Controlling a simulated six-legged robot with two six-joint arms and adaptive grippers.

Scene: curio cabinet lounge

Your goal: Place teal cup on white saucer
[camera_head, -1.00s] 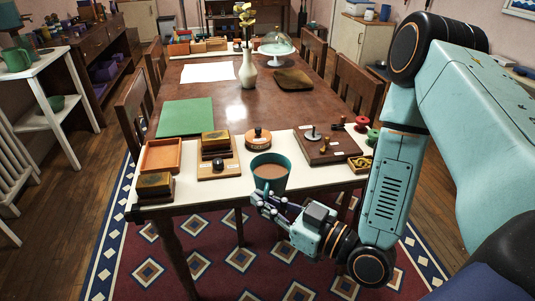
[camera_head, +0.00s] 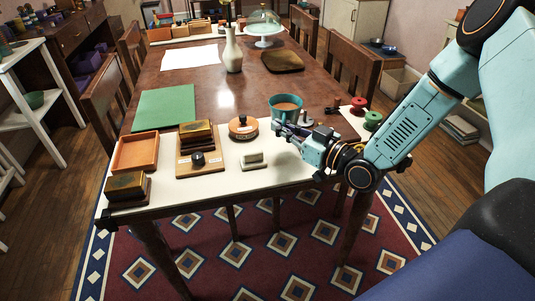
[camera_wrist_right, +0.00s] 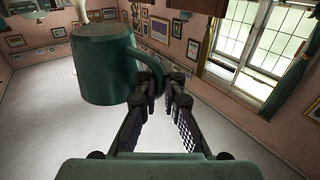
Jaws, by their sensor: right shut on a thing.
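The teal cup (camera_head: 286,104), filled with a brown drink, is upright over the right part of the near table end. My right gripper (camera_head: 280,127) is shut on its handle, on the near side of the cup. In the right wrist view the cup (camera_wrist_right: 103,68) looms large at the left, with its handle between the fingertips (camera_wrist_right: 164,88). I cannot make out a white saucer in either view. My left gripper is not in view.
The table's near end holds an orange tray (camera_head: 136,153), a stamp stand (camera_head: 196,165), a round stamp (camera_head: 243,127), a small block (camera_head: 254,161) and red and green spools (camera_head: 372,120). A green sheet (camera_head: 165,108), vase (camera_head: 232,50) and domed stand (camera_head: 265,32) lie farther back.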

